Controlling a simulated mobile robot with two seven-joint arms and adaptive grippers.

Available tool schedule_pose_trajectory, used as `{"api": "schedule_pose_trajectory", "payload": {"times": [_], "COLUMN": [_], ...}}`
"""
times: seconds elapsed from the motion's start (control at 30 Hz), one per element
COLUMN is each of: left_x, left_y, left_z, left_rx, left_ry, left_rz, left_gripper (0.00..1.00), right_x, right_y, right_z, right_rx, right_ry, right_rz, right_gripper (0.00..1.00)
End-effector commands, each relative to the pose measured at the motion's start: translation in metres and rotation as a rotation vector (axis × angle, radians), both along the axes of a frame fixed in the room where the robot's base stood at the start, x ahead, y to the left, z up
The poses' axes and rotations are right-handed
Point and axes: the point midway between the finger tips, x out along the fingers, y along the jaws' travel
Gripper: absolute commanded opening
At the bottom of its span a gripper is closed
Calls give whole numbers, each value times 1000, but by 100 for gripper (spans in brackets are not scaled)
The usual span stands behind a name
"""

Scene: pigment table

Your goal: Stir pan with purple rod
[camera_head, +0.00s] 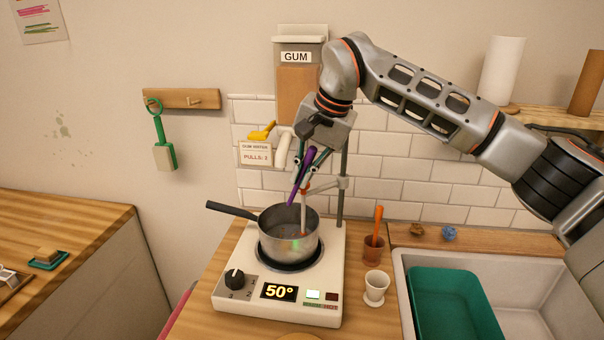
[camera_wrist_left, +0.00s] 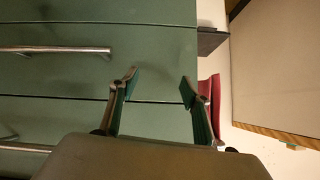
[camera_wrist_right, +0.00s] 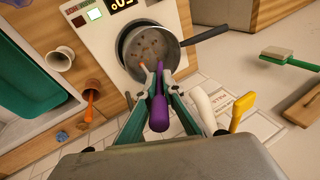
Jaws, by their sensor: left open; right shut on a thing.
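The steel pan (camera_head: 290,238) sits on the hot plate (camera_head: 243,296), whose display reads 50°. Small brown bits show inside the pan in the right wrist view (camera_wrist_right: 150,48). My right gripper (camera_head: 303,167) is shut on the purple rod (camera_head: 300,178) and holds it tilted above the pan. A thin probe (camera_head: 304,212) on a stand reaches into the pan. My left gripper (camera_wrist_left: 157,88) is open and empty in front of green drawers, away from the pan.
The gum dispenser (camera_head: 298,88) and a grey stand post (camera_head: 342,185) are behind the hot plate. An orange pestle in a brown cup (camera_head: 374,249) and a white cup (camera_head: 375,288) stand right of it. A sink with a green tub (camera_head: 455,300) lies further right.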

Motion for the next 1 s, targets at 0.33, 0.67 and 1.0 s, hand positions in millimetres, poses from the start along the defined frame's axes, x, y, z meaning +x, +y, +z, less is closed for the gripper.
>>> {"api": "schedule_pose_trajectory", "payload": {"times": [0.33, 0.67, 1.0], "left_x": [-1, -1, -1], "left_y": [-1, -1, -2], "left_z": [-1, -1, -2], "left_rx": [-1, -1, -3], "left_ry": [2, 2, -2], "left_rz": [-1, -2, -6], "left_gripper": [47, 47, 47], "right_x": [-10, -21, -17], "right_y": [-12, -24, -20], "right_z": [-17, -35, -56], "right_rx": [0, -1, -1], "right_ry": [2, 1, 2], "right_rz": [0, 0, -1], "right_gripper": [0, 0, 0]}}
